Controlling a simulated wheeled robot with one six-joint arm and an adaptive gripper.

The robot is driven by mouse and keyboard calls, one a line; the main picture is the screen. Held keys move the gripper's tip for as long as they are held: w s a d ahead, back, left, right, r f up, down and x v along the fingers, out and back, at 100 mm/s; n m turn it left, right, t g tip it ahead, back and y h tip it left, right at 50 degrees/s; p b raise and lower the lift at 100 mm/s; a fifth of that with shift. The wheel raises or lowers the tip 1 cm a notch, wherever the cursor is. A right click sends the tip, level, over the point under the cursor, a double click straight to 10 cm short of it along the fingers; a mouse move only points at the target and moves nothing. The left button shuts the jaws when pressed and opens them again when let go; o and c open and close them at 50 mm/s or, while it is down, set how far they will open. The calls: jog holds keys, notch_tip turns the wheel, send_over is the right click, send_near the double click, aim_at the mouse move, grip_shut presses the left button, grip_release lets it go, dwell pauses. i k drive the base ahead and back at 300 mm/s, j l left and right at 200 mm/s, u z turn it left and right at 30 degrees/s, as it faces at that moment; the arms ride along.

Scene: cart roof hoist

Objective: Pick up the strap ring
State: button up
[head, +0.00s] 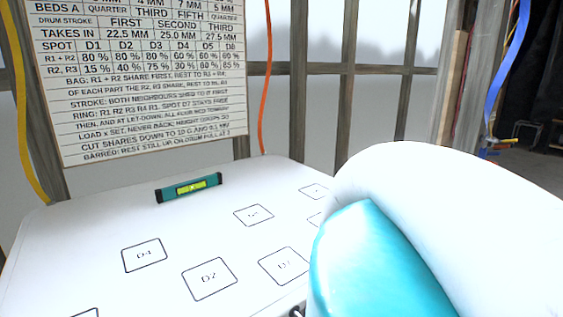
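I cannot make out a strap ring for certain in the head view. My arm, white with a cyan cap, fills the lower right and hides part of the white roof panel (110,215). A small dark piece (297,311) shows at the bottom edge beside my arm, too cut off to identify. A yellow strap (20,100) hangs at the left, an orange strap (265,85) hangs behind the panel, and a blue strap (506,75) hangs at the right. My gripper is not in view.
A green spirit level (190,188) lies on the panel near its back left edge. Several outlined spots with labels mark the panel, among them D4 (144,255). A printed board (145,85) stands behind.

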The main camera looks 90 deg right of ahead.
aim_at(483, 150)
jog(key=k+l+z, duration=0.15)
jog(key=z, duration=3.65)
